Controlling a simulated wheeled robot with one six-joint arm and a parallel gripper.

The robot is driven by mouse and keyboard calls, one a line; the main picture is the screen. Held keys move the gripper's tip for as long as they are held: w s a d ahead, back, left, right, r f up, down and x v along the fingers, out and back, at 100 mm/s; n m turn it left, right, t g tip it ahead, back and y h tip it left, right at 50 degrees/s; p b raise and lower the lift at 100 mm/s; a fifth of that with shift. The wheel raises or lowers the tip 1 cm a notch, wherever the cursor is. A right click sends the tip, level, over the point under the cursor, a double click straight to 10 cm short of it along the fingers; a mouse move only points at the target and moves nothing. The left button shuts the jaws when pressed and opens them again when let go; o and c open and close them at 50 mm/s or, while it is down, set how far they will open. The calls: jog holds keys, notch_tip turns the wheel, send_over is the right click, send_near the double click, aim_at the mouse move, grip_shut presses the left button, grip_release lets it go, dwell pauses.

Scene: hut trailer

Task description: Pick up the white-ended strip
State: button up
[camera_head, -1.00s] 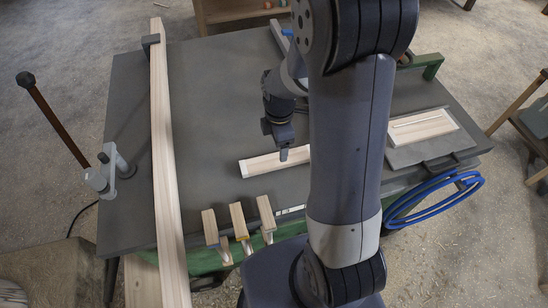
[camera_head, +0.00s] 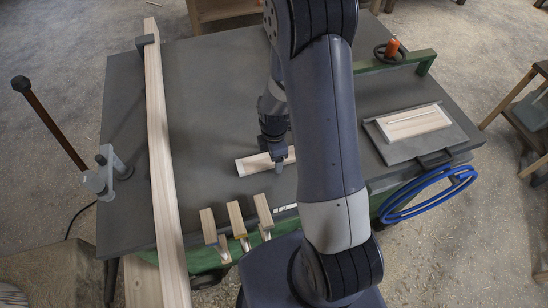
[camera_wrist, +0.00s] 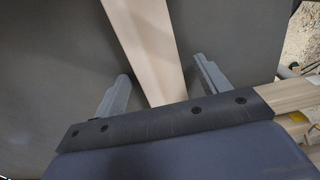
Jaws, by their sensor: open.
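A pale wooden board (camera_head: 252,164) with a whitish left end lies flat on the dark table, partly hidden by my arm. Three short wooden strips stick out at the table's front edge: a left one (camera_head: 208,222), a middle one (camera_head: 236,217) with a yellowish end, and a right one (camera_head: 263,208) whose end looks pale. I cannot tell for certain which is the white-ended strip. My gripper (camera_head: 279,170) is over the board, close to its front side. In the wrist view its open jaws (camera_wrist: 161,70) stand either side of the board (camera_wrist: 146,38), with nothing gripped.
A long plank (camera_head: 158,140) runs along the table's left part, near a grey clamp (camera_head: 105,172). A framed panel (camera_head: 413,122) lies at the right, above a blue hose coil (camera_head: 425,195). The dark tabletop (camera_head: 215,90) behind the board is clear.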

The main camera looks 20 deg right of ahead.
jog(key=shift+c, duration=0.2)
jog(key=c, duration=1.1)
